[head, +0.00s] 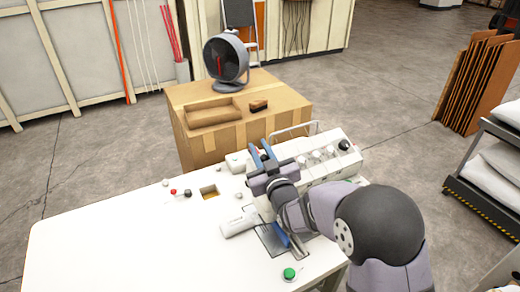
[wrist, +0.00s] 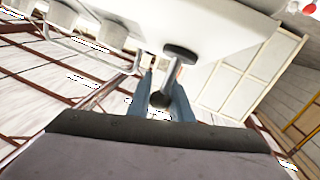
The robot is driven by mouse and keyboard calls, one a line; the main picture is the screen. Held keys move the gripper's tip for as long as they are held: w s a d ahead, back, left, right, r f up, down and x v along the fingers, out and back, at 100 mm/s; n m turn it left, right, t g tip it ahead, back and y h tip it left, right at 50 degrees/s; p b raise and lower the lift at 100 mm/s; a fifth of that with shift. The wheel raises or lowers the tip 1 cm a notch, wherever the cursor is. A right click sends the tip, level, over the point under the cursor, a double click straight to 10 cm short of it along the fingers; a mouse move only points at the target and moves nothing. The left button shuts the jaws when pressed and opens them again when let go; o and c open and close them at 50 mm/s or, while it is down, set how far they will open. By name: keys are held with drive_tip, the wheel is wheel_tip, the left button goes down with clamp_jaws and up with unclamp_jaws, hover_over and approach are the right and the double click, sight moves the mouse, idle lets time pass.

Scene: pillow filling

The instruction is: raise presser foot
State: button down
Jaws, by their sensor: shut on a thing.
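The white sewing machine (head: 318,172) stands on the white table, partly hidden behind my arm. My gripper (head: 261,152) is at the left part of the machine, its blue fingers pointing away to the back. In the wrist view my gripper (wrist: 162,98) has its fingers shut on a lever with a black ball knob (wrist: 160,100). The lever's metal stem (wrist: 172,72) runs from the knob to a dark round mount (wrist: 180,52) on the white machine body. The presser foot cannot be made out clearly in either view.
The white table (head: 130,240) is mostly bare at the left. A green button (head: 289,273) is at its front edge, and a red-knobbed piece (head: 174,192) lies near a square cutout. A cardboard box (head: 215,142) with a fan (head: 226,60) stands behind.

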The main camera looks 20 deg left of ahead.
sight(265, 160)
drive_tip(key=shift+w+a+g+p, duration=0.15)
drive_tip(key=shift+a+g+p, duration=0.05)
drive_tip(key=shift+g+p, duration=0.25)
drive_tip(key=shift+f+h, duration=0.25)
drive_tip(key=shift+h, duration=0.15)
drive_tip(key=c, duration=1.6)
unclamp_jaws()
drive_tip(key=shift+b+v, duration=1.85)
drive_tip(key=shift+v, duration=1.55)
drive_tip(key=shift+d+r, duration=0.1)
drive_tip(key=shift+d, duration=0.05)
